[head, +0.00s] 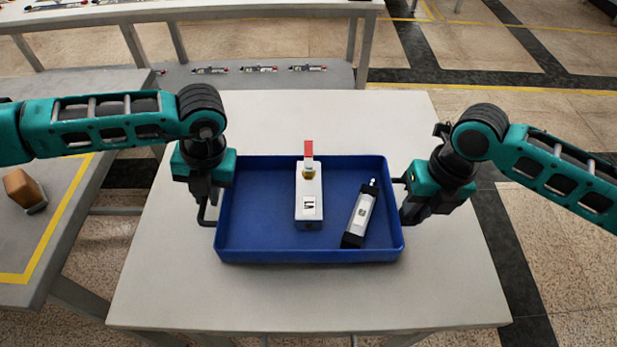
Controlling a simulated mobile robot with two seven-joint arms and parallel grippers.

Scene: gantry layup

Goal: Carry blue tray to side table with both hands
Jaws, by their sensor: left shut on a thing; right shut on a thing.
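The blue tray (270,240) is level over the middle of a pale table (170,290); I cannot tell whether it rests on it or hangs just above. In the tray stand a white block-shaped device with a red top (309,195) and, to its right, a silver and black cylinder part (360,215) lying at a slant. My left gripper (209,208) is shut on the tray's left side. My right gripper (404,200) is shut on its right side. The fingertips are partly hidden by the gripper bodies.
A grey table (75,235) with a yellow line stands at the left, with a brown and grey object (25,190) on it. Behind, a grey shelf (250,80) holds several small parts under a white bench (220,10). Open floor (560,240) lies to the right.

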